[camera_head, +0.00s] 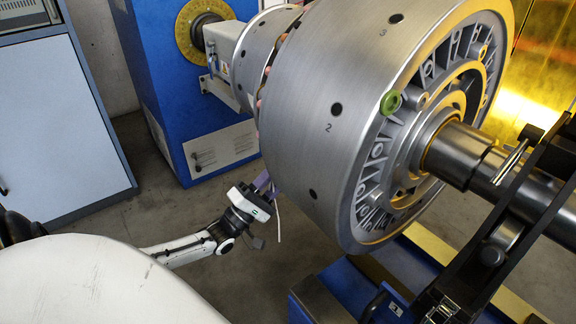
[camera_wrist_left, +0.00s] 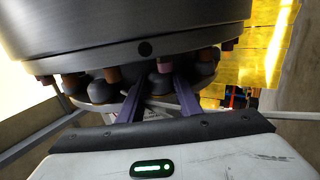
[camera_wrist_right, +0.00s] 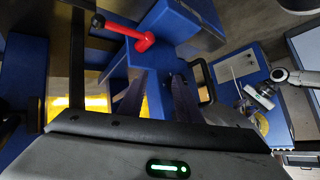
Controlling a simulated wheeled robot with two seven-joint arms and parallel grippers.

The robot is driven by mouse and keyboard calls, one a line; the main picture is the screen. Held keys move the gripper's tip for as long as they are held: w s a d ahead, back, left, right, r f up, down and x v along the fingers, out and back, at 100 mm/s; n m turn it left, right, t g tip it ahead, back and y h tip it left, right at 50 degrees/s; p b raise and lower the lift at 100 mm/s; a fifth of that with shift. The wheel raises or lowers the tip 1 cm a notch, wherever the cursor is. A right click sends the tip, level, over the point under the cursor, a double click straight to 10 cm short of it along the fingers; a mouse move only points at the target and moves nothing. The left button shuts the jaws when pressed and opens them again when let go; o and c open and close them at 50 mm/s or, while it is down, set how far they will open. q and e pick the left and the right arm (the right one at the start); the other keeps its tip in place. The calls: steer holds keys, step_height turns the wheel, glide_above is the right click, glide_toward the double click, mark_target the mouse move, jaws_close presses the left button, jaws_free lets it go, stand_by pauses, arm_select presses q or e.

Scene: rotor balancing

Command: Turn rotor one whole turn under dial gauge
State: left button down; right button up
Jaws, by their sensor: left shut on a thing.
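The large grey metal rotor (camera_head: 300,120) lies on a horizontal shaft (camera_head: 465,160), with dark holes and the numbers 2 and 3 on its rim. My left gripper (camera_head: 266,183) is at the rotor's lower left edge. In the left wrist view its purple fingers (camera_wrist_left: 160,90) reach among brown and pinkish pegs under the rotor (camera_wrist_left: 150,25); they are shut on a peg, whose grip is partly hidden. My right gripper (camera_wrist_right: 158,95) is open and empty, away from the rotor. I cannot make out the dial gauge.
A blue machine housing (camera_head: 180,90) with a yellow dial ring stands behind the rotor. A dark support frame (camera_head: 530,200) is at the right. A red handle (camera_wrist_right: 140,38) is near a blue block beyond my right gripper. A light cabinet (camera_head: 55,120) stands at the left.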

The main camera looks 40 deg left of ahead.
arm_select(q)
steer(key=c, duration=1.6)
jaws_free()
steer(key=shift+a, duration=0.1)
steer(key=shift+f, duration=0.1)
steer(key=v, duration=1)
steer(key=shift+s+p, duration=0.15)
steer(key=shift+p, duration=0.15)
